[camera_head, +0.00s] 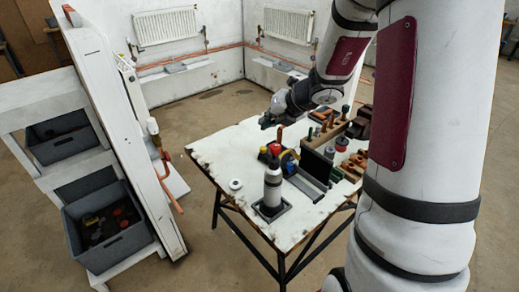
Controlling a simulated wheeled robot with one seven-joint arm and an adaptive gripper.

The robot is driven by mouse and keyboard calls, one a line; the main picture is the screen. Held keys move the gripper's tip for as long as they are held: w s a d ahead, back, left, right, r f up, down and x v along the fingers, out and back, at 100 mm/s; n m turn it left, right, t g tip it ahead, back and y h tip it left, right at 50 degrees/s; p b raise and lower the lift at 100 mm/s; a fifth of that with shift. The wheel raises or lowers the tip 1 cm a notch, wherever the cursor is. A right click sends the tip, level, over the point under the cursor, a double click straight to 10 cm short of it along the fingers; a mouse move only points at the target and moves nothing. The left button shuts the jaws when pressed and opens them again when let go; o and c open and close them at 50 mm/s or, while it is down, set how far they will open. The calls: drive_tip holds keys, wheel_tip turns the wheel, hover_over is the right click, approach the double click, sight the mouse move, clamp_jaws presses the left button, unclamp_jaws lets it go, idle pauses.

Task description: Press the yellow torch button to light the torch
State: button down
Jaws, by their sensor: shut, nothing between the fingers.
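The torch is a grey canister (272,188) standing upright in a black holder (262,214) on the white workbench. A red and dark head tops it, with a copper-coloured nozzle (280,134) above. A small yellow spot (262,150) at the left of the head looks like the button, but it is too small to be sure. My gripper (267,122) is shut and empty. In the picture it is above and slightly left of the torch head, apart from the yellow spot. Its fingertips are small and dark, and its exact depth relative to the torch is unclear.
The workbench (218,150) also carries a white roll (236,184), a blue and yellow item (290,161), a dark upright plate (316,166) and several tools at the right. A white panel with copper pipe (168,185) and grey bins (108,240) stand left. Radiators hang behind.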

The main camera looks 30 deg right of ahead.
sight(263, 150)
drive_tip(key=shift+f+b, duration=2.05)
drive_tip(key=shift+f, duration=0.65)
drive_tip(key=shift+f, duration=0.15)
drive_tip(key=shift+f+b, duration=0.25)
drive_tip(key=shift+b, duration=0.1)
